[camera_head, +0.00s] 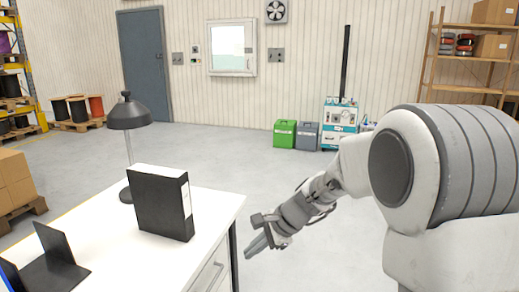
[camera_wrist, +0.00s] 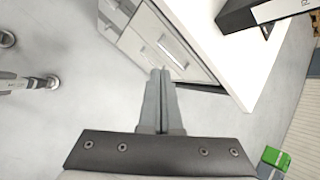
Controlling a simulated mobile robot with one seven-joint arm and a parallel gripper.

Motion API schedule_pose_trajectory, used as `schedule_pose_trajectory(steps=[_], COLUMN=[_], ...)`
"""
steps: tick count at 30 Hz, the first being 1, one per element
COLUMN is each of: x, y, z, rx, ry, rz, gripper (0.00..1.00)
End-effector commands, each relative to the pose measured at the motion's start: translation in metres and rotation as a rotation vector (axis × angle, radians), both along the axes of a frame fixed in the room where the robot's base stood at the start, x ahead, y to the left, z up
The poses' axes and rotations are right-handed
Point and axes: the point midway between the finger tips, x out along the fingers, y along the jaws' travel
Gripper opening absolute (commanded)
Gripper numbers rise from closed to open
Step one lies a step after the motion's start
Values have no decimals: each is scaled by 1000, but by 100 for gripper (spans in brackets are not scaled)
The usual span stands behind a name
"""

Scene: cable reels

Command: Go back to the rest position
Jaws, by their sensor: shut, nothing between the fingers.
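My gripper (camera_head: 257,245) is shut and empty. In the head view it hangs just right of the white desk (camera_head: 215,205), beside its front corner, pointing down and left. In the wrist view the two grey fingers of my gripper (camera_wrist: 160,74) lie together. Behind them show the desk's drawers (camera_wrist: 165,45) and the pale floor. No contact between the fingers and the desk can be made out.
On the desk stand a black binder (camera_head: 160,203), a black lamp (camera_head: 129,116) and a black bookend (camera_head: 55,262). The middle floor is clear.

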Motion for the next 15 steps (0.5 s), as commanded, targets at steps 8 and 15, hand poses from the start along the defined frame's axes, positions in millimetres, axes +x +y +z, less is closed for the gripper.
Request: schedule_pose_trajectory(steps=[8, 15], x=[-69, -132], y=[-38, -75], z=[62, 94], rx=[-216, -426], ry=[-222, -376], rz=[281, 510], gripper=[0, 0])
